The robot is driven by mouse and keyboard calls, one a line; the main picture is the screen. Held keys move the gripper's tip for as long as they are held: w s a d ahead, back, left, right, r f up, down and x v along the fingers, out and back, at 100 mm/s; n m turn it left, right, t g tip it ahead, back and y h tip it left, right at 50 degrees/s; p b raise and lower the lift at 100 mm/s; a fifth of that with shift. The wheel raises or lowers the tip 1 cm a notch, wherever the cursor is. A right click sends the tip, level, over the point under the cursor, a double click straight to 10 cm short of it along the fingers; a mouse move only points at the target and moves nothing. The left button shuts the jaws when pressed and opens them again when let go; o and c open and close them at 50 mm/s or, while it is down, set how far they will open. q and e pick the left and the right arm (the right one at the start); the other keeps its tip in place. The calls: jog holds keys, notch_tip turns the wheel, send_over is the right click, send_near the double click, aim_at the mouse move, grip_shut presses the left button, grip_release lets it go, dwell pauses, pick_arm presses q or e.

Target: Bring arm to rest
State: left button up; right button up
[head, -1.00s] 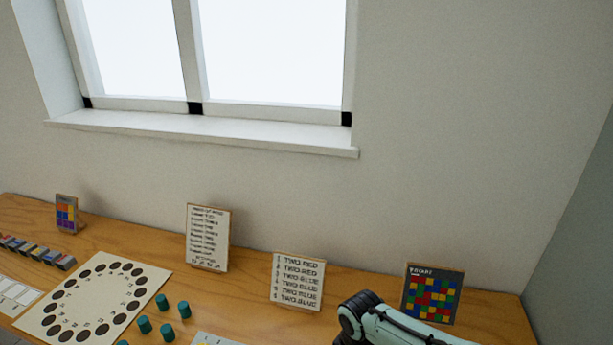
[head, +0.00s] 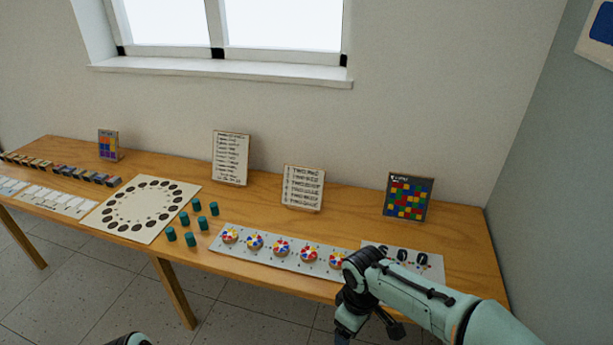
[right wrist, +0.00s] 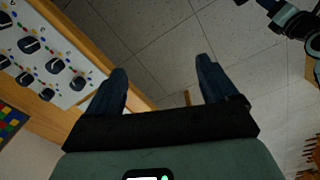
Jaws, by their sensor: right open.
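My right arm (head: 425,298) reaches in from the lower right of the head view, in front of the table's right part, with its wrist bent downward. In the right wrist view my right gripper (right wrist: 163,82) has its two dark fingers wide apart with nothing between them. It hangs over the floor, just off the table edge. Only a small piece of my left arm (head: 130,340) shows at the bottom of the head view. My left gripper cannot be made out.
The wooden table (head: 455,228) carries a white strip with colourful discs (head: 281,248), a card with dark pieces (head: 420,259), teal cylinders (head: 190,239), a ring board (head: 142,212) and upright signs (head: 303,187). The tiled floor (head: 95,285) in front is open. A wall closes the right side.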

jog(key=s+f+m+g+y, duration=0.1)
jog(key=s+f+m+y, duration=0.15)
jog(key=f, duration=0.85)
jog(key=s+f+m+g+y, duration=0.15)
jog(key=s+f, duration=0.25)
jog(key=f, duration=0.6)
jog(key=s+d+f+m+t, duration=0.1)
jog(key=s+d+f+m, duration=0.1)
jog(key=s+f+m, duration=0.8)
jog(key=s+f, duration=0.4)
jog(key=s, duration=0.4)
jog(key=shift+s, duration=0.1)
